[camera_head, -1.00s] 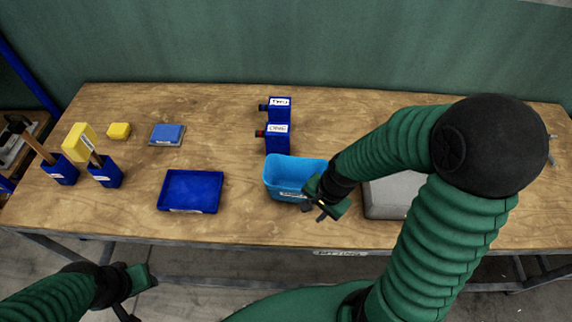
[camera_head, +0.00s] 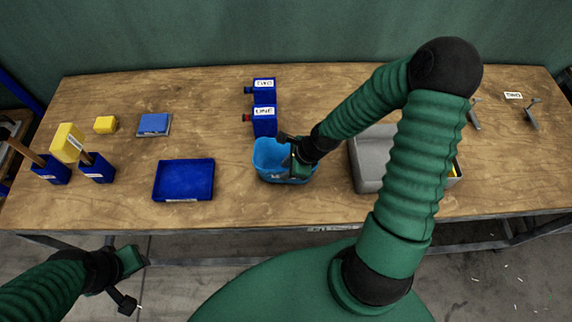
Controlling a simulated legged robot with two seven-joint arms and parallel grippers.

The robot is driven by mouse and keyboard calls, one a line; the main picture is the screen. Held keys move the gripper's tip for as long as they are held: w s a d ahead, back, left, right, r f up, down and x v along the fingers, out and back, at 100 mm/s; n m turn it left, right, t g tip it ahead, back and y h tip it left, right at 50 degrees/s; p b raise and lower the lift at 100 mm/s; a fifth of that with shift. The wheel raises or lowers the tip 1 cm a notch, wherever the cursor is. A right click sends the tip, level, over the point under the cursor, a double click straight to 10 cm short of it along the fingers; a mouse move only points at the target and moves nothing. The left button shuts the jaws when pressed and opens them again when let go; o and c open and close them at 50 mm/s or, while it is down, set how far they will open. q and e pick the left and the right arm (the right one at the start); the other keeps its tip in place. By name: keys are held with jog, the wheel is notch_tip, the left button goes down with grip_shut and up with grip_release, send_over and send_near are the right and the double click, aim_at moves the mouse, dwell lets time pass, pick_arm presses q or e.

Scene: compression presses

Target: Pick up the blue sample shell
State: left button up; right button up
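My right gripper (camera_head: 290,153) is over the light blue bin (camera_head: 270,173), its fingertips at or just inside the opening. Its fingers look apart, and I see nothing between them. The bin's inside is mostly hidden by the gripper, and no shell shows in it. A blue block (camera_head: 154,122) lies on a grey plate at the back left; I cannot tell if it is the blue sample shell. My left gripper (camera_head: 131,281) is open and empty, in front of the table's near edge at the lower left.
A dark blue tray (camera_head: 184,181) lies empty left of the bin. Labelled blue boxes (camera_head: 264,120) stand behind the bin. A grey container (camera_head: 367,165) is to the right, partly behind my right arm. A yellow block (camera_head: 106,124) and blue holders (camera_head: 97,168) are at left.

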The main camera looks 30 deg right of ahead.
aim_at(278, 175)
jog(key=x, duration=0.4)
jog(key=shift+s+a, duration=0.2)
jog(key=shift+s, duration=0.05)
jog(key=shift+w+a+f, duration=0.2)
jog(key=shift+w+a, duration=0.15)
jog(key=shift+s+d, duration=0.15)
jog(key=shift+s, duration=0.05)
jog(key=shift+d+f, duration=0.2)
jog(key=shift+f, duration=0.05)
jog(key=shift+w, duration=0.1)
jog(key=shift+a, duration=0.15)
jog(key=shift+c, duration=0.8)
grip_shut()
